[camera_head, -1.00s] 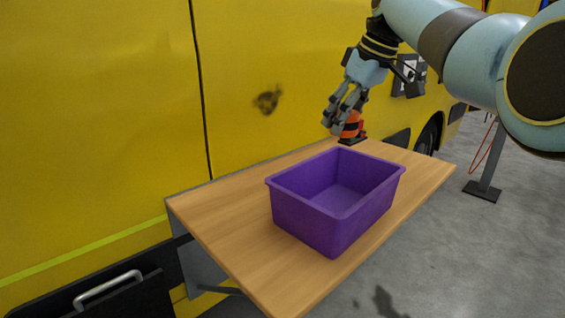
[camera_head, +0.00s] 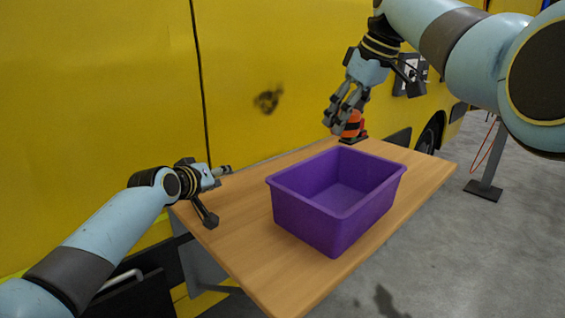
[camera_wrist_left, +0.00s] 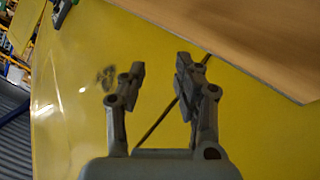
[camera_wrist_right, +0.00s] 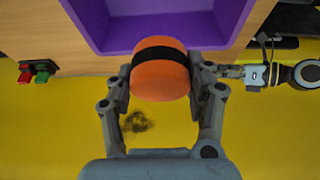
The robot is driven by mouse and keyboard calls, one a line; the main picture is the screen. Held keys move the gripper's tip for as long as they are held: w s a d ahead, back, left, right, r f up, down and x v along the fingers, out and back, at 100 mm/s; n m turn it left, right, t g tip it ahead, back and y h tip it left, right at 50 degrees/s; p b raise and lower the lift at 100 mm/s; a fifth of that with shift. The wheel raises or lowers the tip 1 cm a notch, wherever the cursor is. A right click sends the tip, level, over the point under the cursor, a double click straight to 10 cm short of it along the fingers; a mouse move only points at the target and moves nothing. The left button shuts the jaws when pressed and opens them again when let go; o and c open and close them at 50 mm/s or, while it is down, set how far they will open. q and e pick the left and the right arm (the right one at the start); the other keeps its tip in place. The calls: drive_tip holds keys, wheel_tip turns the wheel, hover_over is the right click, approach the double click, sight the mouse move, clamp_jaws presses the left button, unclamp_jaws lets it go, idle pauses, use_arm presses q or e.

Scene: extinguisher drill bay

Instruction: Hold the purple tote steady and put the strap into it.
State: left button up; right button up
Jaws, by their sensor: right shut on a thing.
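The purple tote (camera_head: 305,222) stands upright and empty on the wooden table; its edge also shows in the right wrist view (camera_wrist_right: 160,30). My right gripper (camera_head: 338,116) is shut on the strap (camera_head: 350,130), an orange roll with a black band. The strap fills the space between the fingers in the right wrist view (camera_wrist_right: 158,82), beyond the tote's far side. My left gripper (camera_head: 218,195) is open and empty at the table's left end, apart from the tote. Its fingers are spread in the left wrist view (camera_wrist_left: 160,75).
The wooden table (camera_head: 250,255) is clear between my left gripper and the tote. A small red and green item (camera_wrist_right: 35,72) sits on the table near its back edge. The yellow vehicle side (camera_head: 290,60) rises close behind the table.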

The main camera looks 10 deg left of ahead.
use_arm(q)
drive_tip(key=d+g, duration=0.1)
drive_tip(key=d, duration=0.1)
drive_tip(key=d+g, duration=0.4)
drive_tip(key=shift+w+r, duration=0.25)
drive_tip(key=shift+w, duration=0.05)
drive_tip(key=s+d+r+n+g+y, duration=0.2)
drive_tip(key=s+d+r+n+g, duration=0.1)
drive_tip(key=s+r+g, duration=0.35)
drive_tip(key=r+n+g, duration=0.2)
hover_over(285, 228)
drive_tip(key=a, duration=0.1)
drive_tip(key=shift+a+h, duration=0.1)
drive_tip(key=shift+h, duration=0.3)
drive_tip(key=f, duration=0.8)
drive_tip(key=d+f, duration=0.1)
drive_tip(key=f, duration=0.3)
drive_tip(key=shift+w, duration=0.1)
clamp_jaws()
